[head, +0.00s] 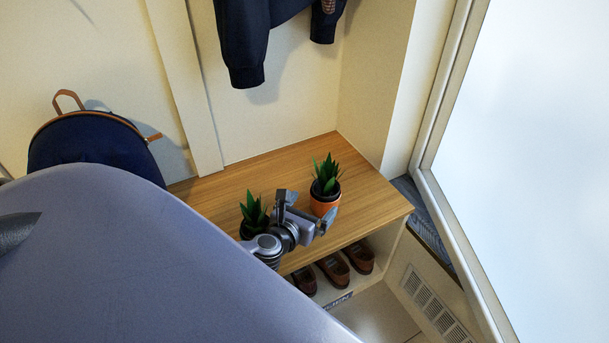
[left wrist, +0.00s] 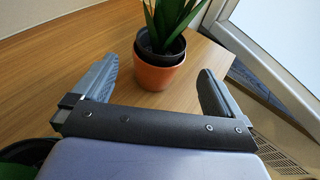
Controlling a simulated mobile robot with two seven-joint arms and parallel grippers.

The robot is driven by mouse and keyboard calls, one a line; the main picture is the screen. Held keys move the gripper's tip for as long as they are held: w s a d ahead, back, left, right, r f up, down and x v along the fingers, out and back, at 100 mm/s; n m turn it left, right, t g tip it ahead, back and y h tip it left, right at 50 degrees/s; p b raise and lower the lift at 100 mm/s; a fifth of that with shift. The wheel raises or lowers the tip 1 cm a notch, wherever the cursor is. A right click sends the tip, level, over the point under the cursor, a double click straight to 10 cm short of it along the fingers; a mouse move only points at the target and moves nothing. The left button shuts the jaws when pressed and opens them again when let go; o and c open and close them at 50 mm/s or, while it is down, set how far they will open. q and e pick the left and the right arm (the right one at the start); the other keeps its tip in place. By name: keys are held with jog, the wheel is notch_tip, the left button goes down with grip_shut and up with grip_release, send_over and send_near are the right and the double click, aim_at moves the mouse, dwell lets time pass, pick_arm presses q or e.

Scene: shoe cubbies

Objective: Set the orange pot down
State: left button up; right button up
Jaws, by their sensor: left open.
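The orange pot (head: 323,208) holds a spiky green plant and stands upright on the wooden bench top (head: 372,197), near its right end. My left gripper (head: 306,208) is open just in front of it. In the left wrist view, the orange pot (left wrist: 156,73) stands on the wood just beyond the open left fingertips (left wrist: 158,80), roughly between their lines. The fingers look clear of its sides. A second potted plant (head: 254,214) stands on the bench to the left, partly hidden behind my left arm. My right gripper is not in view.
Brown shoes (head: 334,269) sit in the cubby below the bench top. A dark blue backpack (head: 92,146) is at the left, and a dark jacket (head: 254,35) hangs above. A framed glass panel (head: 530,130) rises at the right. Bare wood lies behind the pots.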

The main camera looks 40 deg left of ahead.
pick_arm(q)
jog(key=v, duration=0.3)
jog(key=shift+s, duration=0.1)
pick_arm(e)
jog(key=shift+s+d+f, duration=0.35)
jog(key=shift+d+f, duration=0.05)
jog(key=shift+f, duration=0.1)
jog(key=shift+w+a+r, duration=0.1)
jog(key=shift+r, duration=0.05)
pick_arm(q)
jog(key=shift+d, duration=0.1)
